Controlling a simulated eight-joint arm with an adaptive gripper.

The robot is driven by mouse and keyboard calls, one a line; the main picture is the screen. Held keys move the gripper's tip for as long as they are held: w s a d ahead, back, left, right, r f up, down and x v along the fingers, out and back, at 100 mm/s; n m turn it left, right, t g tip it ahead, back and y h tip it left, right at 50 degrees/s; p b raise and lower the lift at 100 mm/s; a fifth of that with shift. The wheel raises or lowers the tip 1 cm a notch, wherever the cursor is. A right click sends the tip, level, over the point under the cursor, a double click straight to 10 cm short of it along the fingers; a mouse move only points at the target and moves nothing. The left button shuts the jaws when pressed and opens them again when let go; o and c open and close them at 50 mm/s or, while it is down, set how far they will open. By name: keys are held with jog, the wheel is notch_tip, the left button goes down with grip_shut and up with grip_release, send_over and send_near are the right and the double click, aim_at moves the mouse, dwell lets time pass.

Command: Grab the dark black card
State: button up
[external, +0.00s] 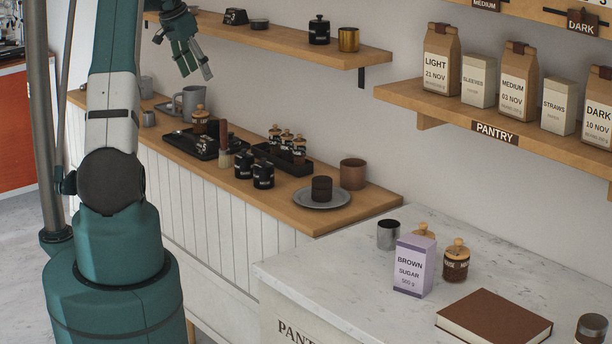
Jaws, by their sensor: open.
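A small dark card reading DARK (583,22) is on the front edge of the upper right shelf, at the top right of the external view. My gripper (197,74) is at the top left, above the wooden counter. Its fingers point down, and it is open with nothing visible between them. The gripper is far to the left of the DARK card, not touching it. Another small black card (235,16) with unreadable marks stands on the back wall shelf, to the right of the gripper.
The wall shelf (375,56) holds a black canister (319,30) and a brass cup (348,39). The pantry shelf (395,93) holds several bags and boxes. The wooden counter (335,221) carries trays and jars. A brown sugar box (413,266) stands on the marble counter.

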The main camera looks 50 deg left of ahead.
send_near(207, 138)
notch_tip(207, 138, down, 2)
jog(key=shift+w+f, duration=0.2)
jog(key=shift+w, duration=0.25)
jog(key=shift+x, duration=1.25)
jog(key=shift+w+f, duration=0.1)
jog(key=shift+p+x, duration=0.55)
jog(key=shift+x, duration=1.95)
jog(key=c, duration=0.9)
